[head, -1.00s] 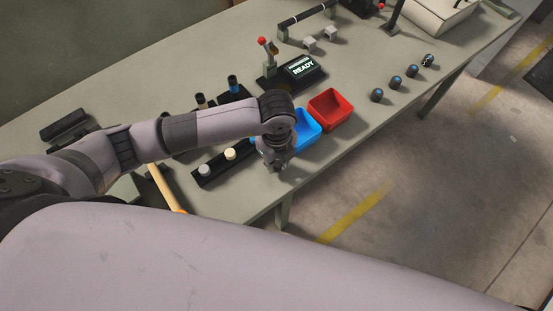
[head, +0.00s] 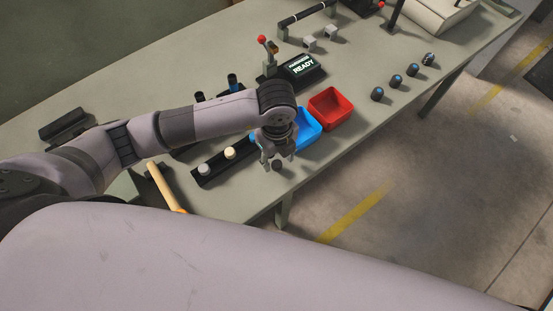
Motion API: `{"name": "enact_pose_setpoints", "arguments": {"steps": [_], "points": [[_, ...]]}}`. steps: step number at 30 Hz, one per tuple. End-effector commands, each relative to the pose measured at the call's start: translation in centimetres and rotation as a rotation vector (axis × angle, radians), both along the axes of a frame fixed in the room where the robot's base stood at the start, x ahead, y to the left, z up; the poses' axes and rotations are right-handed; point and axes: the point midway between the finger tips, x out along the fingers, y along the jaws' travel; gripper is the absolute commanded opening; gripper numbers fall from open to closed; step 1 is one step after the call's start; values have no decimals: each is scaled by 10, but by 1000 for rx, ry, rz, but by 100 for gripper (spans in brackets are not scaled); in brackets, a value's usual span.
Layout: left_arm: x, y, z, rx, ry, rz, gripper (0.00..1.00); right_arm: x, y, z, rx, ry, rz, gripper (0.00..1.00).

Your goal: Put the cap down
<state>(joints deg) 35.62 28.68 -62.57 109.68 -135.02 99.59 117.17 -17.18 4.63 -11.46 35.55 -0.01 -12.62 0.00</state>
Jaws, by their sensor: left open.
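My left gripper (head: 279,160) is open above the front edge of the table, just in front of the blue bin. A small dark cap (head: 277,166) shows between and just below its fingertips. It looks to be on the tabletop, though the fingers partly hide it and I cannot tell whether they touch it. Several dark caps (head: 396,81) stand in a row on the right side of the table. My right gripper is not in view.
A blue bin (head: 308,136) and a red bin (head: 331,121) stand side by side behind my gripper. A black rack (head: 211,175) with pale caps is to the left. A display reading READY (head: 303,68) is behind.

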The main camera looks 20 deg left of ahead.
Motion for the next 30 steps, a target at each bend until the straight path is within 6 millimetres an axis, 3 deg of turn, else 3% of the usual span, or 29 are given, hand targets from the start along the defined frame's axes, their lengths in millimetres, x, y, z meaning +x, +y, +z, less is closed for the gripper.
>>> {"name": "enact_pose_setpoints", "arguments": {"steps": [9,13,18,30], "points": [[1,-1,67,-2,-5,-2,43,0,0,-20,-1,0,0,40],[1,0,87,0,-5,-1,43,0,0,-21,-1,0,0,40],[0,0,98,1,-1,0,43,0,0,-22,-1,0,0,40],[0,0,99,1,1,0,43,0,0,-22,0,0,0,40]]}}
